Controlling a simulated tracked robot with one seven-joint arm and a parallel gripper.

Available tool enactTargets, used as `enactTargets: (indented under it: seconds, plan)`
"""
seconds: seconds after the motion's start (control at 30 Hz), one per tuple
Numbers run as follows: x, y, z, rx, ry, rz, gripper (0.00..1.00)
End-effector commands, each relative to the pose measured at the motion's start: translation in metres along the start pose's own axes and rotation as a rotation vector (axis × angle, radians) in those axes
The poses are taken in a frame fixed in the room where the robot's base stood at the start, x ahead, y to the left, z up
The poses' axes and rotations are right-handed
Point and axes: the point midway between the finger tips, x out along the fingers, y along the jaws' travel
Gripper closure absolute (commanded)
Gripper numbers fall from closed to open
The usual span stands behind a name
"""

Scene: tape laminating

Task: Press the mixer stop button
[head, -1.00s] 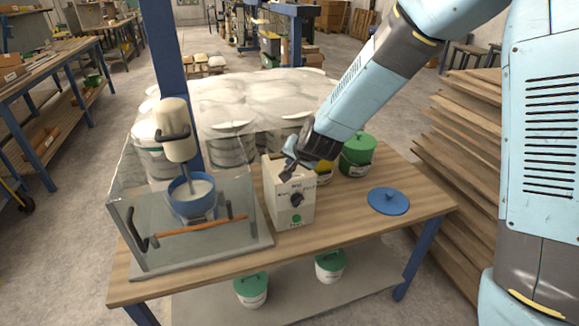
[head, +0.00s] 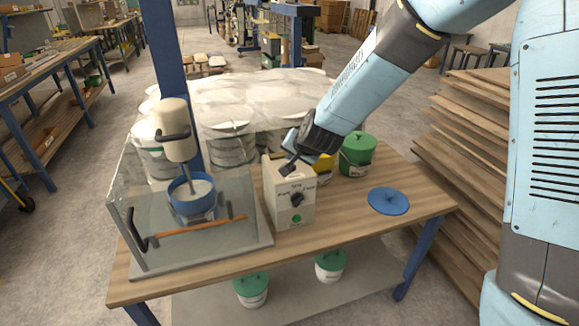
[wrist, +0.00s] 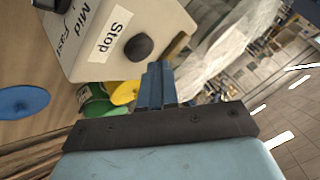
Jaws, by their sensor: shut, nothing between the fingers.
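The pale control box (head: 278,205) stands on the wooden table, right of the mixer (head: 176,135). Its front has a dark knob and a green button. In the wrist view, a dark round button (wrist: 139,47) sits beside a "Stop" label (wrist: 112,35) on the box. My gripper (head: 286,172) is shut and empty at the box's upper edge. In the wrist view, its blue fingertips (wrist: 155,66) are close beside the dark button. I cannot tell whether they touch it. The stop button cannot be made out in the head view.
The mixer's blue bowl (head: 191,197) stands behind a clear guard (head: 150,250) on the left. A blue lid (head: 388,201) lies on the table at right. A green-lidded tub (head: 357,155) and a yellow-lidded one (head: 322,168) stand behind the box. Stacked boards (head: 460,170) are at right.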

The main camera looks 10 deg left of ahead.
Motion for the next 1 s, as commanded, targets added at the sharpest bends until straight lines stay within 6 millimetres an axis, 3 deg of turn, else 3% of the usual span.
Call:
enactTargets:
  seconds: [0.27,1.0]
  plan:
    - [-0.002,-0.002,-0.001,-0.001,0.001,0.000,1.00]
    - [-0.035,-0.025,-0.025,0.000,0.000,0.000,1.00]
